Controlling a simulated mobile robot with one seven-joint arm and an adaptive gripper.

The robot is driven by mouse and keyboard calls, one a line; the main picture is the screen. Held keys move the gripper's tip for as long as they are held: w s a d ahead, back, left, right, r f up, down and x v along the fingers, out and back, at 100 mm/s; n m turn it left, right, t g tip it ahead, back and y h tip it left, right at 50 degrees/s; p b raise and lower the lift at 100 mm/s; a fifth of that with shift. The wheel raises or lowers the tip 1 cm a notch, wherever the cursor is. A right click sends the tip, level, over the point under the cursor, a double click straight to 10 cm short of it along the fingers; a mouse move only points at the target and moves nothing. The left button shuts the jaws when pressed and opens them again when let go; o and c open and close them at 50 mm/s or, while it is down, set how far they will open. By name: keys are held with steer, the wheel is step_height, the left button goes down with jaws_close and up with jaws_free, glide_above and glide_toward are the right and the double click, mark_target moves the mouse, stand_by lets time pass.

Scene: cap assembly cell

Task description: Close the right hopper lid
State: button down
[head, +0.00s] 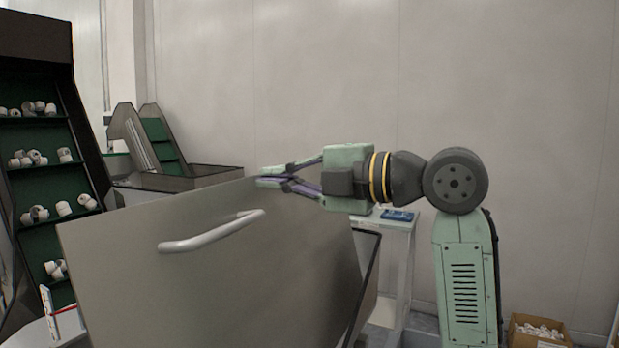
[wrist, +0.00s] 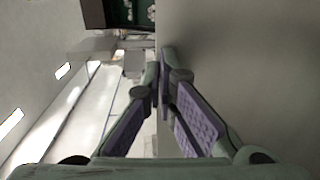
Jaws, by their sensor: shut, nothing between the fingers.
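The hopper lid (head: 210,285) is a large plain grey panel with a white bar handle (head: 212,232). It stands raised and tilted in front of me in the head view. My gripper (head: 262,181) is shut and empty, reaching in from the right with its fingertips at the lid's upper edge. In the wrist view the closed fingertips (wrist: 163,75) are beside the grey lid face (wrist: 250,70), which fills the right side. I cannot tell whether they touch it. The lid hides most of the hopper; a dark side edge (head: 368,275) shows at its right.
A dark shelved conveyor (head: 40,160) with white caps stands at the left. Another hopper (head: 195,180) with a green-backed conveyor is behind the lid. A pale stand (head: 397,255) is behind my arm. A cardboard box (head: 540,330) sits on the floor at the lower right.

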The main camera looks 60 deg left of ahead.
steer(key=s+a+f+b, duration=0.1)
steer(key=s+a+f, duration=0.3)
steer(key=a, duration=0.4)
steer(key=s+a+f+b, duration=0.1)
steer(key=s+a+f, duration=0.4)
steer(key=a, duration=0.2)
steer(key=s+a+f+t+h+p, duration=0.1)
steer(key=s+a+f+h+p, duration=0.1)
steer(key=a+f, duration=0.2)
steer(key=s+a+f+t+h+p, duration=0.2)
steer(key=a+f+h, duration=0.1)
steer(key=f, duration=0.6)
steer(key=shift+a+f+h+p, duration=0.3)
steer(key=shift+a, duration=0.45)
steer(key=v, duration=1.2)
